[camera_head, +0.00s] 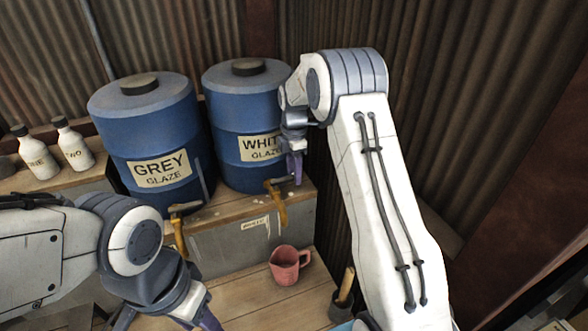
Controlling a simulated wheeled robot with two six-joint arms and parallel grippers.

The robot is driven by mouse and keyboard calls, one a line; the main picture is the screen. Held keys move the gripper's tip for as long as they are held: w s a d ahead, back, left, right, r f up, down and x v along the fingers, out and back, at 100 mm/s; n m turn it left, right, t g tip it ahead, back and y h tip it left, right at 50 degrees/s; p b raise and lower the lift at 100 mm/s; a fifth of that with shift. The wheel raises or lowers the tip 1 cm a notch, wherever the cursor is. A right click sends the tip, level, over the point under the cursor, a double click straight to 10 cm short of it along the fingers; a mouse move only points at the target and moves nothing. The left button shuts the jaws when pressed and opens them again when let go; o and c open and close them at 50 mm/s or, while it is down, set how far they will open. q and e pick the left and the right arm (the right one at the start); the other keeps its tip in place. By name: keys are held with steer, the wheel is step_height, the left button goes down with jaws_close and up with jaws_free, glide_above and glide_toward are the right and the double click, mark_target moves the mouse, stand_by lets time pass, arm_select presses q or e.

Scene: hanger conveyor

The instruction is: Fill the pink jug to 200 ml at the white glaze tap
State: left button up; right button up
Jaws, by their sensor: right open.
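The pink jug (284,266) stands upright on the wooden planks, its handle to the right. It is below and slightly right of the white glaze tap (279,207), an orange-brown tap at the foot of the blue white glaze barrel (232,112). Any content or level marks in the jug cannot be made out. My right gripper (294,168) is open, pointing down just above and right of the tap, in front of the barrel's label edge. My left gripper (207,319) is at the bottom, left of the jug; its purple fingertips are partly cut off.
A blue grey glaze barrel (143,105) stands to the left with its own orange-brown tap (180,236). Two white bottles, ONE (40,160) and TWO (75,150), stand farther left. A wooden-handled tool in a dark pot (342,304) is right of the jug, beside my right arm.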

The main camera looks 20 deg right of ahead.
jaws_close()
steer(key=shift+r, duration=0.1)
stand_by(1.2)
